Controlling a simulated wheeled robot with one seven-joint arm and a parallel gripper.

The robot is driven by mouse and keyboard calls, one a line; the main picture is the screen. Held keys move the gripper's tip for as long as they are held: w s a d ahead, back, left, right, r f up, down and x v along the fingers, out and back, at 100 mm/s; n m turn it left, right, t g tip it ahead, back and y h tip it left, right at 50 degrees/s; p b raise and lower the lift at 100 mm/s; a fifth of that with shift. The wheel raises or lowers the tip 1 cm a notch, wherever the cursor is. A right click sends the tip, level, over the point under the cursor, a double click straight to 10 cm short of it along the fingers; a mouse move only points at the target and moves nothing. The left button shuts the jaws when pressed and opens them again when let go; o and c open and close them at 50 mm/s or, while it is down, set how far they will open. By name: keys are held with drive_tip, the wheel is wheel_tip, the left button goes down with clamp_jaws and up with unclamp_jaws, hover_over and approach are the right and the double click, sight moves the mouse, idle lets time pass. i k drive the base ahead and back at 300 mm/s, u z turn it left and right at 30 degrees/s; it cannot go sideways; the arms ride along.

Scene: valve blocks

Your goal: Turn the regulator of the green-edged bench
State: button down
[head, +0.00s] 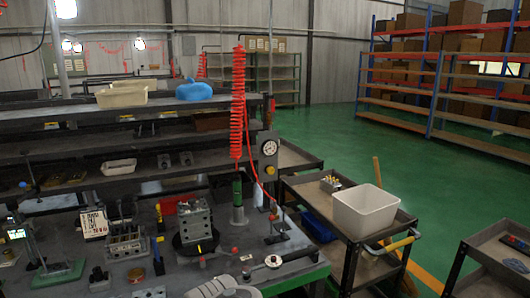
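The green-edged bench (301,279) fills the lower left and middle of the head view, its green rim showing at its right front. A grey upright plate at the bench's right end carries a round white dial gauge (269,147). Below the gauge is a small yellow knob (274,184), which looks like the regulator's knob; its turn angle is too small to read. A thin red hose runs down beside the plate. A pale rounded shape at the bottom edge may be part of my arm. My gripper cannot be made out in this view.
A metal block (195,222) stands on the bench. A cart with a white bin (365,211) stands close on the right. Green floor is open behind it.

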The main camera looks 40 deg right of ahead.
sight(270, 170)
drive_tip(key=z, duration=1.1)
